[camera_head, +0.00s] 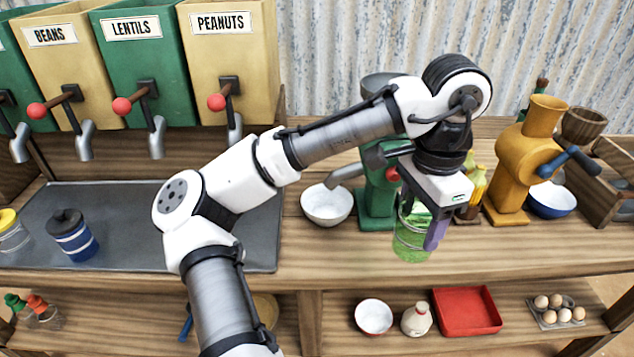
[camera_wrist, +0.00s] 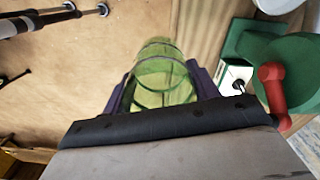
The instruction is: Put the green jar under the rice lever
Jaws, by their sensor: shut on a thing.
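My gripper (camera_head: 420,226) is shut on the green jar (camera_head: 408,243), in front of the green grinder on the right half of the counter. The jar is clear green glass. In the wrist view the jar (camera_wrist: 160,75) sits between the two purple fingers of my gripper (camera_wrist: 160,95). Whether it touches the counter is hard to tell. No label reading rice shows. A green dispenser (camera_head: 12,75) is cut off at the left edge, with part of its lever and a spout (camera_head: 19,143) in view; its label is unreadable.
Dispensers for beans (camera_head: 60,85), lentils (camera_head: 145,60) and peanuts (camera_head: 235,70) have red-knobbed levers. A grey tray (camera_head: 130,210) below holds a blue jar (camera_head: 73,236) and a yellow-lidded jar (camera_head: 12,233). A white bowl (camera_head: 327,207) and green grinder (camera_head: 377,190) stand near my gripper.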

